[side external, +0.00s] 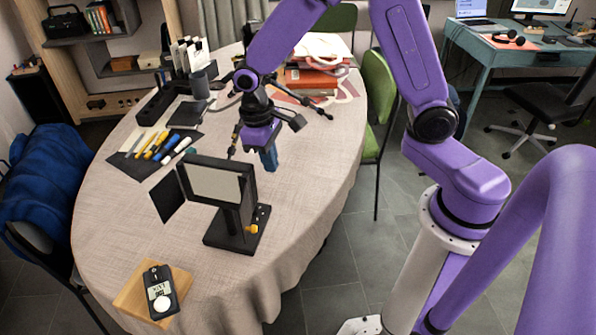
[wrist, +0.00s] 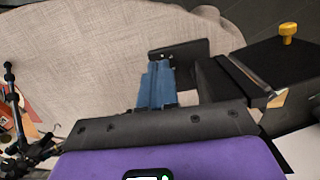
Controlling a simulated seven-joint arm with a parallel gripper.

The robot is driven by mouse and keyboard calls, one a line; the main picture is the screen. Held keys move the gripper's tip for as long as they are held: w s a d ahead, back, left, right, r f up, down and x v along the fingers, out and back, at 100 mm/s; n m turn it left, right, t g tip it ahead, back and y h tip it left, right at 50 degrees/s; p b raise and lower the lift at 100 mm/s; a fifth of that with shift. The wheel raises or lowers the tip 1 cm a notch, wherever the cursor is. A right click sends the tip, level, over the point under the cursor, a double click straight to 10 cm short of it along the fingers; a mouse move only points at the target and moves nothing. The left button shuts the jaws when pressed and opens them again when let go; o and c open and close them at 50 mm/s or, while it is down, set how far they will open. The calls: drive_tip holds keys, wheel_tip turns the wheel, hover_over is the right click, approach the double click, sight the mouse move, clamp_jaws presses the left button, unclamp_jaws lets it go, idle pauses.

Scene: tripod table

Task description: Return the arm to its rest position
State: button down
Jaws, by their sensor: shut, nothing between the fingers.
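My gripper (side external: 270,160) hangs over the middle of the table, pointing down behind and right of a black panel stand. Its blue fingers are together with nothing between them. In the wrist view the fingers (wrist: 155,85) show side by side above the pale tablecloth, close to black parts of the stand in the picture. The gap between fingers and cloth is hard to judge. A black tripod (side external: 318,108) stands near my wrist, partly hidden by my arm. It also shows at the left of the wrist view (wrist: 22,135).
The panel stand (side external: 218,183) has a yellow knob (side external: 252,229). A light meter (side external: 160,291) lies on a wooden block (side external: 132,297) at the front. Pens on a dark mat (side external: 126,162) lie left; books (side external: 310,78) lie behind. The tablecloth (side external: 310,170) right of the gripper is clear.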

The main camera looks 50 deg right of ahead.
drive_tip(key=s+d+r+n, duration=0.1)
drive_tip(key=s+r+n, duration=0.2)
drive_tip(key=s, duration=0.4)
drive_tip(key=s+d+r+n+t+y, duration=0.1)
drive_tip(key=s+d+r+n, duration=0.1)
drive_tip(key=s, duration=0.6)
drive_tip(key=s+d+r+n, duration=0.2)
drive_tip(key=s+r+n, duration=0.1)
drive_tip(key=s, duration=0.4)
drive_tip(key=shift+s+r+n+t, duration=0.15)
drive_tip(key=shift+r+n+t, duration=0.15)
drive_tip(key=shift+r+n, duration=0.15)
